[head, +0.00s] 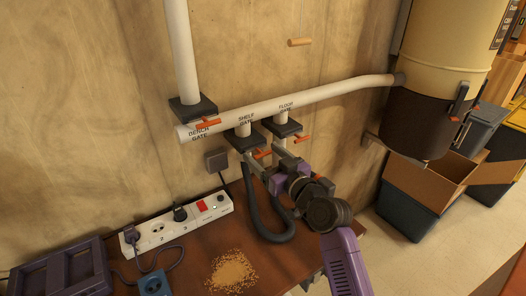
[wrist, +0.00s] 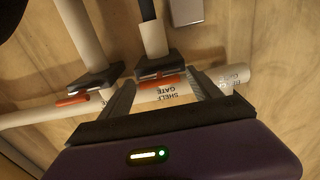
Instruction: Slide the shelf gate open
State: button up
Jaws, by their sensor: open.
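The shelf gate (head: 243,141) is a dark block on a stub of the white pipe, with an orange handle (head: 263,154). In the wrist view, the scene looks upside down; the shelf gate's dark block (wrist: 160,66) and orange handle (wrist: 160,82) show near its "SHELF GATE" label. My gripper (head: 256,158) is right at this gate. In the wrist view, the open fingers (wrist: 163,80) stand on either side of the orange handle, with a gap visible. I cannot tell whether a finger touches it. The arm hides part of the gate's lower side in the head view.
The floor gate's orange handle (head: 303,138) is close on the right, the bench gate's handle (head: 208,124) on the left. Below are a bench with a power strip (head: 180,223), a dark hose (head: 258,215) and a sawdust pile (head: 231,271). A collector drum (head: 420,120) hangs at right.

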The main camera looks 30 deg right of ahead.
aim_at(264, 155)
jog(key=shift+w, duration=0.4)
grip_shut()
jog(key=shift+s+f+b, duration=0.1)
jog(key=shift+s+b, duration=0.7)
jog(key=shift+s, duration=2.1)
grip_release()
jog(key=shift+s, duration=0.1)
